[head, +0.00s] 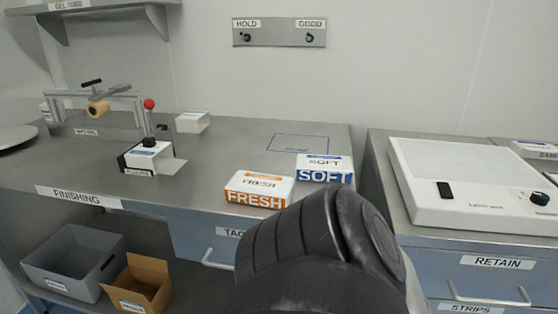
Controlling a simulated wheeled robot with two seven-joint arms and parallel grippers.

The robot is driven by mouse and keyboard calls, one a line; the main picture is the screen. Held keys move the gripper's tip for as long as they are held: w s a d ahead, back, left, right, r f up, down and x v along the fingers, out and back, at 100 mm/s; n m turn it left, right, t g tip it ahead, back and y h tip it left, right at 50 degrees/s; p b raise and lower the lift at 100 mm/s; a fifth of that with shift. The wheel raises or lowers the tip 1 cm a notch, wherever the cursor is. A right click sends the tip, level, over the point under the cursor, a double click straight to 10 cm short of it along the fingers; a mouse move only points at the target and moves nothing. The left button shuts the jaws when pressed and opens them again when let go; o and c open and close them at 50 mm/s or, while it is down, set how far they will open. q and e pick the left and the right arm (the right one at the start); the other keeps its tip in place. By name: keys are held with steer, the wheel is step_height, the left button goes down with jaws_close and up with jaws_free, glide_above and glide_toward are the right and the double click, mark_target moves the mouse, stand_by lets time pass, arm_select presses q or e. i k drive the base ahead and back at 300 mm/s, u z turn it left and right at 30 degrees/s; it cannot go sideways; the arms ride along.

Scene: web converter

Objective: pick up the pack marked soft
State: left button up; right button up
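The pack marked SOFT (325,176) is a small box with a white top and a blue front. It rests on the grey finishing bench near the front right edge. An orange and white pack marked FRESH (259,188) sits just left of it and a little nearer the bench edge. A dark, rounded part of my own arm rises from the bottom, right in front of both packs, and hides the bench front below them. Neither gripper shows in this view.
A blue outlined rectangle (298,142) lies behind the packs. A white box (192,122), a red-knobbed device (149,150) and a roller fixture (97,107) stand left. A white light-box unit (465,185) sits on the right counter, across a gap. Bins (75,262) sit below left.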

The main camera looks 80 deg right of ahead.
mark_target(315, 167)
steer(key=k, duration=0.75)
steer(key=z, duration=0.8)
